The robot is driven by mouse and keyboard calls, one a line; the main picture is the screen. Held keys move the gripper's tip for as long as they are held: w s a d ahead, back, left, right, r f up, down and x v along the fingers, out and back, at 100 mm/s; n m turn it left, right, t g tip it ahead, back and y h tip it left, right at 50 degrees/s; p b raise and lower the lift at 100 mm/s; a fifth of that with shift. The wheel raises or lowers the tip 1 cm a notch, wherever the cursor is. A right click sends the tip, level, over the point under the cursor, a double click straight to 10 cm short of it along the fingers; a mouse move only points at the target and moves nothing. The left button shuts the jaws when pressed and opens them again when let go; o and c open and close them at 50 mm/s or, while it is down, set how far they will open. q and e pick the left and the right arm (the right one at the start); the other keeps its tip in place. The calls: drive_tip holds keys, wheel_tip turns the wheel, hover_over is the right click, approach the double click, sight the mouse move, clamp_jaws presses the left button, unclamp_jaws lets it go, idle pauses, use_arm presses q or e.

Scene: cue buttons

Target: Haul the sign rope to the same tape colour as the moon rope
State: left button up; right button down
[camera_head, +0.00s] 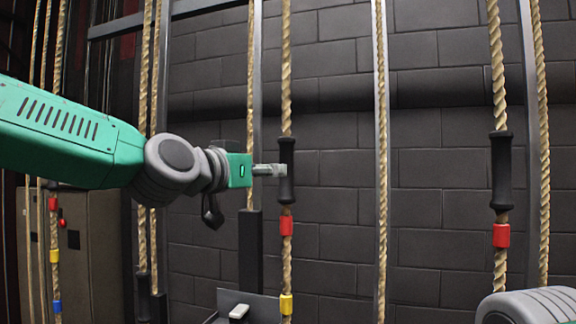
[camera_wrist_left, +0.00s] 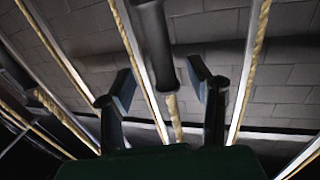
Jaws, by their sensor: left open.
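A rope (camera_head: 286,60) hangs mid-picture with a black handle (camera_head: 286,185), a red tape (camera_head: 286,226) below it and a yellow tape (camera_head: 286,304) lower. My left gripper (camera_head: 280,170) is level with this handle. In the left wrist view the left gripper (camera_wrist_left: 163,90) is open, and the handle (camera_wrist_left: 154,42) shows between and beyond its fingers; I cannot tell whether they touch. A second rope (camera_head: 497,70) at right has a black handle (camera_head: 501,170) with a red tape (camera_head: 501,235) below. No sign or moon mark is readable. My right gripper is not in view.
A rope at far left carries red (camera_head: 53,203), yellow (camera_head: 54,256) and blue (camera_head: 57,306) tapes. Plain ropes (camera_head: 382,150) and metal uprights stand before a dark block wall (camera_head: 330,190). A dark panel with a white piece (camera_head: 239,311) is low in the middle.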

use_arm(q)
drive_tip(key=p+x, duration=0.2)
drive_tip(key=x, duration=0.5)
drive_tip(key=shift+w+d+r, duration=0.1)
drive_tip(key=shift+w+d, duration=0.1)
drive_tip(key=shift+w, duration=0.05)
clamp_jaws()
